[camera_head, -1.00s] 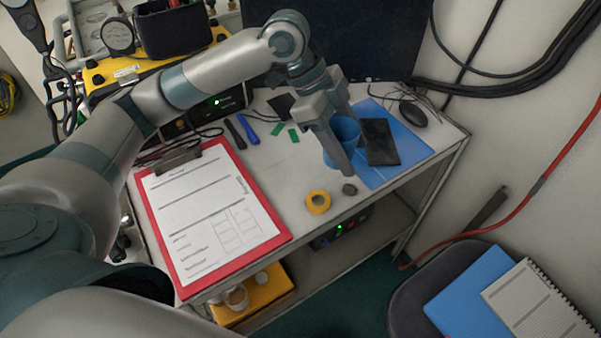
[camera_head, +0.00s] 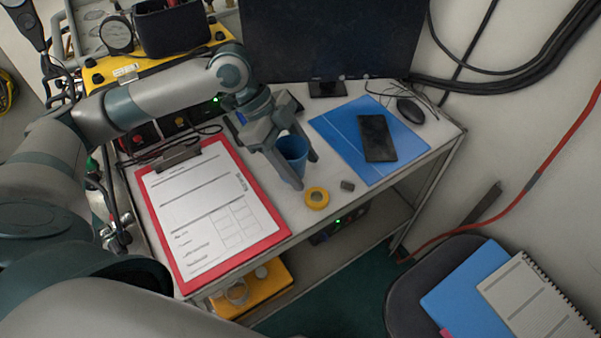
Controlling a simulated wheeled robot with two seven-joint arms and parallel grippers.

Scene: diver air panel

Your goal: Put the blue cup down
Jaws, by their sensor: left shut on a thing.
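The blue cup (camera_head: 294,150) is upright between the fingers of my left gripper (camera_head: 305,172), in the middle of the head view. The gripper reaches down from the upper left and is shut on the cup. One finger hides part of the cup's left side. The cup is over the white table between the red clipboard and the blue folder. I cannot tell whether its base touches the table. My right gripper is not in view.
The red clipboard (camera_head: 210,215) lies to the left. The blue folder (camera_head: 345,140) with a black phone (camera_head: 377,138) lies to the right. A yellow tape roll (camera_head: 317,198) and a small dark object (camera_head: 347,186) are near the front edge. A monitor (camera_head: 325,40) stands behind.

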